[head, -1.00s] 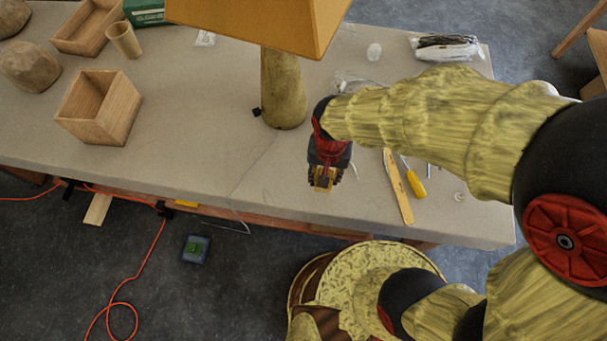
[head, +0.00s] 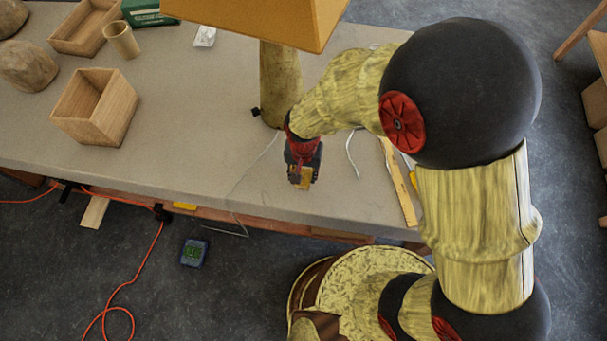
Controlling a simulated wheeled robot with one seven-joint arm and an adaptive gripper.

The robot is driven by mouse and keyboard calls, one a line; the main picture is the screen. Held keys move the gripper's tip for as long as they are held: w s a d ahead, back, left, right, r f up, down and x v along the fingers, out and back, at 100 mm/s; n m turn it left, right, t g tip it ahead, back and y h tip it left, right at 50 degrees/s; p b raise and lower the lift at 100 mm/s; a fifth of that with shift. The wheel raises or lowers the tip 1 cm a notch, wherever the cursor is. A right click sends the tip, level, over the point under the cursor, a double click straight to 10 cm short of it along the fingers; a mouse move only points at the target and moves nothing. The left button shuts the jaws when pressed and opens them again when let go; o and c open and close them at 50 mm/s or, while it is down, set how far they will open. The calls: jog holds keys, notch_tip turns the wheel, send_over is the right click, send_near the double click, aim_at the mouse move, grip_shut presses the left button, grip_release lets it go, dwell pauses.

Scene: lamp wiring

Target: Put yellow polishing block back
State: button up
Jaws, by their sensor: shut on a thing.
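My gripper (head: 301,182) points down over the front part of the workbench (head: 225,165), in front of the lamp (head: 280,85). It is shut on a small yellow-tan block (head: 304,179), which looks like the yellow polishing block. The fingers hide part of the block. I cannot tell how far it is above the bench top.
An empty open wooden box (head: 97,112) stands at left, near a wooden cup (head: 122,40) and a wooden tray (head: 85,28). A flat wooden strip (head: 398,182) lies right of my gripper. A thin wire (head: 240,182) runs over the bench's front edge. The bench's front left is clear.

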aim_at(304, 176)
jog(key=o, duration=1)
notch_tip(304, 176, up, 12)
jog(key=p, duration=0.2)
jog(key=d+r+t, duration=0.2)
jog(key=d+r, duration=0.9)
jog(key=r, duration=0.2)
jog(key=s+d+r+n+t, duration=0.1)
jog(key=s+d+r+t, duration=0.2)
jog(key=s+d+r, duration=0.4)
jog(key=d+r, duration=0.2)
jog(key=d, duration=0.2)
jog(key=shift+s+d+r+t, duration=0.25)
jog(key=shift+d+r+t, duration=0.05)
jog(key=shift+d+r, duration=0.1)
jog(key=shift+f, duration=0.15)
